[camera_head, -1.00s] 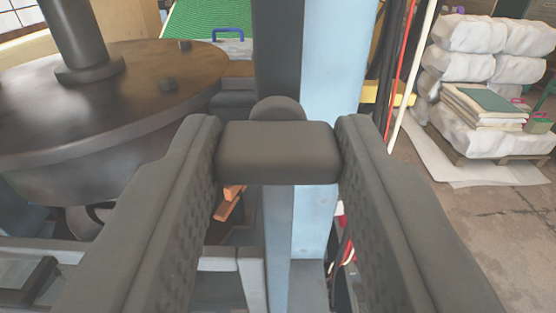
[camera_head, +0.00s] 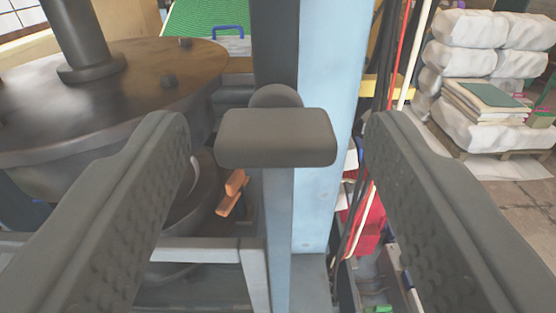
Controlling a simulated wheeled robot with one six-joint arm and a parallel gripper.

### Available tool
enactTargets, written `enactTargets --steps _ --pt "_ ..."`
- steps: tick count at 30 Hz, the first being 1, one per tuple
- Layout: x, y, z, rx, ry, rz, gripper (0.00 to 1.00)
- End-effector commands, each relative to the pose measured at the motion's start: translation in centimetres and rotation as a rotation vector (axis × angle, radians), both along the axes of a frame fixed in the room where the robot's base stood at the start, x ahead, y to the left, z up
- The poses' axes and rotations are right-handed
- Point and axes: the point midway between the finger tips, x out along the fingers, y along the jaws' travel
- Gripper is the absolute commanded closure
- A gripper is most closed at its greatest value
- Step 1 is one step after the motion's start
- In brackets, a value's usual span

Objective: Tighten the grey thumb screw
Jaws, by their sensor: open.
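The grey thumb screw (camera_head: 276,138) has a flat, rounded bar-shaped head, with a round collar showing behind its top edge. It sits in front of the light blue post, its long side lying level across the picture. My gripper (camera_head: 278,128) is open, with one textured finger on each side of the head. Clear gaps show between the head and both fingers. The screw's shaft is hidden behind the head.
A large dark round press plate (camera_head: 120,95) with a thick column fills the left. A light blue post (camera_head: 325,120) stands right behind the screw. Red and white cables (camera_head: 400,60) hang to its right. White sacks (camera_head: 470,60) are stacked at the back right.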

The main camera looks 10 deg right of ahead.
Motion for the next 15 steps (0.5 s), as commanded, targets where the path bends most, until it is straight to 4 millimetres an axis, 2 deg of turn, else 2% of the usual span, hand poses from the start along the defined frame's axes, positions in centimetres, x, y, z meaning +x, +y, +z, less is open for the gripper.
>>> enactTargets --steps 5,15 --pt "-2.3 0.5 0.1 -0.001 -0.001 -0.002 0.44" --pt "-8.5 2.0 0.1 -0.001 -0.001 -0.003 0.44"
